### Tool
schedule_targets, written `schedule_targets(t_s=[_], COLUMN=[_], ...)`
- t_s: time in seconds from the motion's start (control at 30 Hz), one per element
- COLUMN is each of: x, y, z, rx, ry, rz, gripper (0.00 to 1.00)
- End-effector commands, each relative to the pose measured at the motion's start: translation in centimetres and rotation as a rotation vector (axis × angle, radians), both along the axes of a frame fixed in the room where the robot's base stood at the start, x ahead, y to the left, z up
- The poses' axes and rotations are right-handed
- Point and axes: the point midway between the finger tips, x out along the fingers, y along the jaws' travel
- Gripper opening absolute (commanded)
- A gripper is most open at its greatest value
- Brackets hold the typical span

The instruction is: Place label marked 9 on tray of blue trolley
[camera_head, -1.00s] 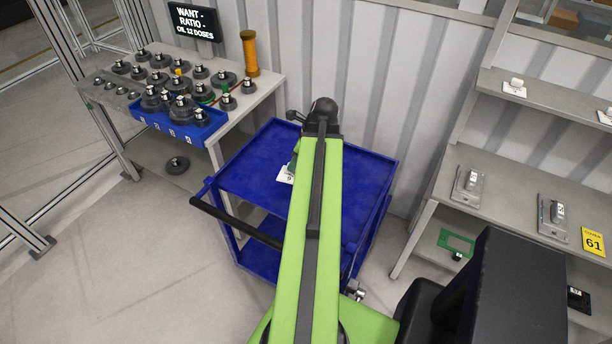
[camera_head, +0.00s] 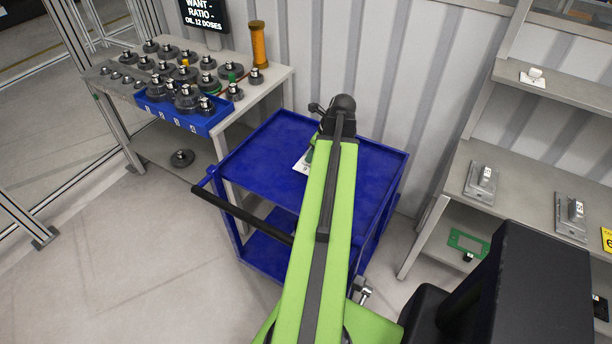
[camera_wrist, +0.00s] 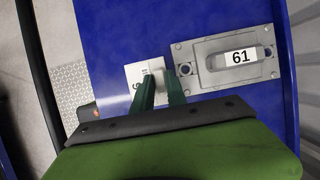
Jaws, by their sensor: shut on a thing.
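The blue trolley (camera_head: 375,172) stands in the middle of the head view, with my green arm reaching across its top tray. My gripper (camera_wrist: 160,86) has green fingers, seen in the wrist view, shut on a small white label (camera_wrist: 136,73). The label bears a dark mark, partly hidden by a finger. The label also shows left of my arm in the head view (camera_head: 301,165), over the tray; I cannot tell whether it touches the surface. A grey metal plate marked 61 (camera_wrist: 212,62) lies on the blue tray (camera_wrist: 120,25), right of the label; my arm hides it in the head view.
A bench (camera_head: 262,95) at the left holds several dark weights, a blue bin (camera_head: 178,117) and an orange cylinder (camera_head: 258,45). Shelves (camera_head: 530,165) at the right carry metal plates. The trolley's black handle (camera_head: 240,212) faces the open floor.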

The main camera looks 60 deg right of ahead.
Motion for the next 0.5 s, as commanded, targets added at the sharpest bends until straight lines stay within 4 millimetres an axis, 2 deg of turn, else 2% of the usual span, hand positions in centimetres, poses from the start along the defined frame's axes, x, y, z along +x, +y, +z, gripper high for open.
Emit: schedule_targets(t_s=[0.03,0.33,0.5], x=[0.6,1.3,1.3], y=[0.8,1.4,1.4], z=[-1.0,-1.6,-4.6], rx=[0.000,0.000,0.000], ry=[0.000,0.000,0.000], rz=[0.002,-0.001,-0.001], gripper=[0.00,0.00,0.00])
